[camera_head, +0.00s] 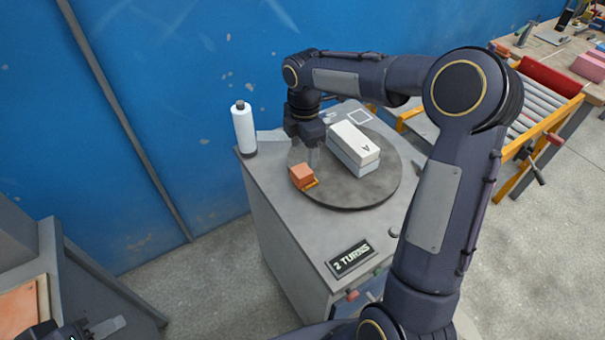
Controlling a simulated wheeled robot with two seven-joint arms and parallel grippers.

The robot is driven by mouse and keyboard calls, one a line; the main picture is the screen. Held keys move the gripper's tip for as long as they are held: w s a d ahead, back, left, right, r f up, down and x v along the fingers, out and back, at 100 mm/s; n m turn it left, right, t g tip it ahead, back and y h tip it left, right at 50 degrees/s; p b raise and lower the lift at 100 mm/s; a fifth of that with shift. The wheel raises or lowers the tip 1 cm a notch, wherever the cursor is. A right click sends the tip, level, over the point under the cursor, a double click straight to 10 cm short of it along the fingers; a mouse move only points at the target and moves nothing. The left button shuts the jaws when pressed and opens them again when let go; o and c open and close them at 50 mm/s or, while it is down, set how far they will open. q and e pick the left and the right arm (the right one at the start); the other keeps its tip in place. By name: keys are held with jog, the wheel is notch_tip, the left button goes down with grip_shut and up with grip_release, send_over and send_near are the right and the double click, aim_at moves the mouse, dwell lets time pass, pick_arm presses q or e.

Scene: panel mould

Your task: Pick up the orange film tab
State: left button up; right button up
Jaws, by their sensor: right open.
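An orange block-shaped piece (301,174) sits near the left front edge of the round grey turntable (345,203). A small, thin yellow-orange strip (311,185) shows at its lower right; I cannot tell which of the two is the film tab. My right gripper (311,158) points down just behind and above the orange piece, open, its pale fingers close to it. Whether they touch it I cannot tell. A white and grey block (352,146) marked "A" lies on the turntable to the right. My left gripper (97,328) shows only partly at the bottom left.
A white bottle (243,128) stands at the cabinet's back left corner. A blue wall (160,120) rises close behind. A roller conveyor (535,110) stands at the right.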

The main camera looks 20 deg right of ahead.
aim_at(302, 170)
jog(key=shift+w+a+f+n, duration=0.15)
jog(key=shift+w+f+n, duration=0.15)
jog(key=shift+w+f, duration=0.45)
jog(key=f, duration=0.7)
jog(key=shift+s+d+p, duration=0.15)
jog(key=shift+d+p, duration=0.05)
jog(key=shift+p, duration=0.2)
jog(key=c, duration=1.1)
